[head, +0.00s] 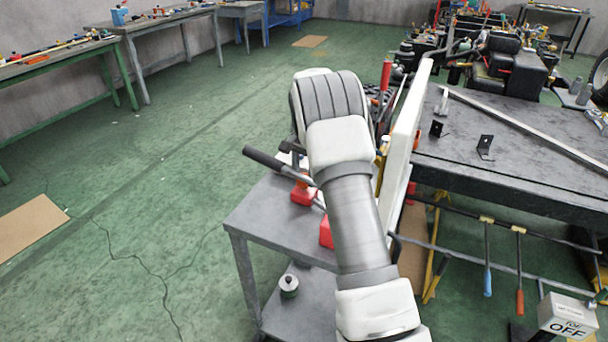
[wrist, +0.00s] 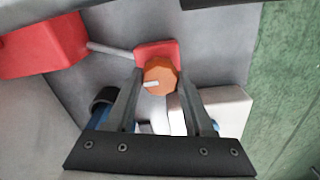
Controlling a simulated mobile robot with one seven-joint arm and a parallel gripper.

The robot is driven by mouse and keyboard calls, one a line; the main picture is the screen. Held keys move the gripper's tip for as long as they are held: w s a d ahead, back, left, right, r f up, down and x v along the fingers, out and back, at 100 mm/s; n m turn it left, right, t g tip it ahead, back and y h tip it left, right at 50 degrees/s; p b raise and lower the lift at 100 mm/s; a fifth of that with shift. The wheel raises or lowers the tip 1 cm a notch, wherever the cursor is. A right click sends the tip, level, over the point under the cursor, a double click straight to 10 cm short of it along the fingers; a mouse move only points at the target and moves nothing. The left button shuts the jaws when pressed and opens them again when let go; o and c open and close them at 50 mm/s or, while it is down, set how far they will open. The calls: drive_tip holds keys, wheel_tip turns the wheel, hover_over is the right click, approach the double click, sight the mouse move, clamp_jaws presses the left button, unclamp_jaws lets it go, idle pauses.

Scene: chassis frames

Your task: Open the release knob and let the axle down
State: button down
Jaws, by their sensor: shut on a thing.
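The orange faceted release knob (wrist: 160,70) sits against a red block (wrist: 172,50) in the wrist view. It has a small pale mark on its face. My gripper (wrist: 160,80) has one finger on each side of the knob and is shut on it. A grey rod joins the red block to a larger red part (wrist: 42,46) at the upper left. In the head view my arm hides the gripper and most of the red device (head: 302,194). A lever with a black grip (head: 264,158) sticks out to its left. I cannot make out the axle.
The device stands on a grey metal bench (head: 252,222) with a lower shelf holding a small canister (head: 289,286).

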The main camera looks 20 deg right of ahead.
drive_tip(key=n+p, duration=0.2)
drive_tip(key=n, duration=0.3)
drive_tip(key=shift+r+n, duration=0.1)
drive_tip(key=shift+n, duration=0.2)
drive_tip(key=n+p, duration=0.1)
drive_tip(key=n, duration=0.4)
drive_tip(key=shift+n+p, duration=0.35)
drive_tip(key=shift+n, duration=0.05)
idle(0.3)
drive_tip(key=shift+c, duration=1.4)
unclamp_jaws()
